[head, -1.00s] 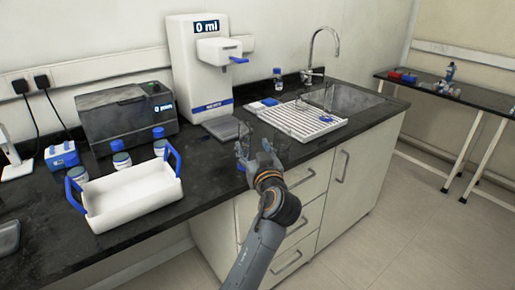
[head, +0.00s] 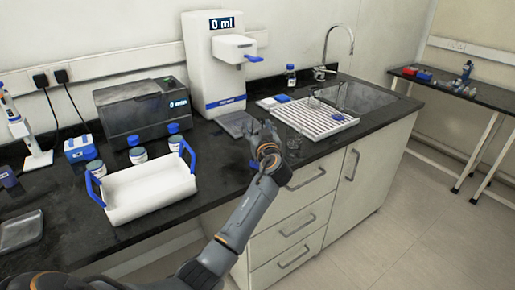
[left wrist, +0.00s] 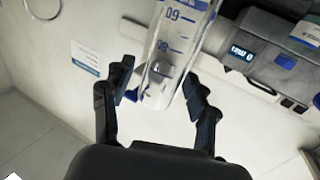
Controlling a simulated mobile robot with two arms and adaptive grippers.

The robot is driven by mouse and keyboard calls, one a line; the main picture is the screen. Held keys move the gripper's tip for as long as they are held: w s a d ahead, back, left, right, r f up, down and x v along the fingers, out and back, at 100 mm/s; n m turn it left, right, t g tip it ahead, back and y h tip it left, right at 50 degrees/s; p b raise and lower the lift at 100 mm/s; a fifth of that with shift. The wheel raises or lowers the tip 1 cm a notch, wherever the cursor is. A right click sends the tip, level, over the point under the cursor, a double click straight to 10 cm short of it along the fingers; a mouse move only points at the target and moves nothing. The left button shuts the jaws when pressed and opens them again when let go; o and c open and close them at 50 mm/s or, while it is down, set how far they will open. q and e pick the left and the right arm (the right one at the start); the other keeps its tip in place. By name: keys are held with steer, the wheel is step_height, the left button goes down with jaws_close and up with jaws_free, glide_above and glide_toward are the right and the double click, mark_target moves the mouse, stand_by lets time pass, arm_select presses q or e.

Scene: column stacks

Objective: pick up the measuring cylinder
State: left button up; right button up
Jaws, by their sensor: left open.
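The measuring cylinder (left wrist: 177,40) shows large in the left wrist view, clear with blue graduation marks and numbers. Its lower part lies between the two dark fingers of my left gripper (left wrist: 162,92), with visible gaps on the sides. My left gripper is open. In the head view my left gripper (head: 264,135) is over the counter's front edge, in front of the white dispenser. There the cylinder is hard to make out, largely hidden by the gripper. My right gripper is not in view.
The white dispenser (head: 215,75) stands behind the gripper. A white tray with blue handles (head: 150,193) is to the left, with several blue-capped jars behind it.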

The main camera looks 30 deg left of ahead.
arm_select(q)
jaws_close()
steer(key=shift+r, duration=0.15)
stand_by(0.4)
